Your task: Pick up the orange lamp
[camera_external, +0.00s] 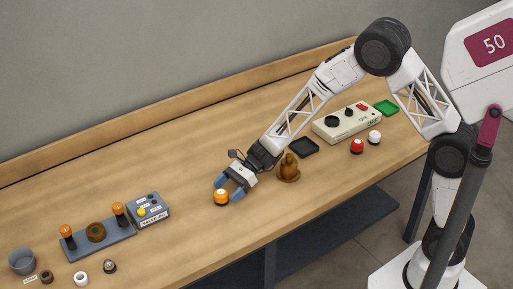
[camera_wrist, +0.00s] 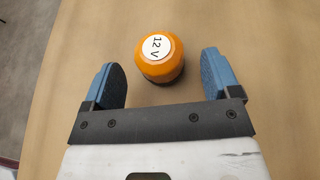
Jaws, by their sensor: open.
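The orange lamp (camera_external: 221,196) stands upright on the wooden table near its front edge. In the wrist view the orange lamp (camera_wrist: 160,60) shows a white round label reading "12 V" on top and a dark base. My gripper (camera_external: 229,188) is low over the table at the lamp. In the wrist view my gripper (camera_wrist: 164,77) is open, with one blue finger on each side of the lamp. The lamp lies between the finger lines and slightly ahead, with a gap to each finger. The fingers do not touch it.
A brown rounded object (camera_external: 289,168) stands just right of my gripper. A black tray (camera_external: 304,147), a control box (camera_external: 347,124), red (camera_external: 357,146) and white (camera_external: 374,137) knobs lie further right. A grey fixture (camera_external: 103,245) and a button box (camera_external: 149,210) are left. Table between is clear.

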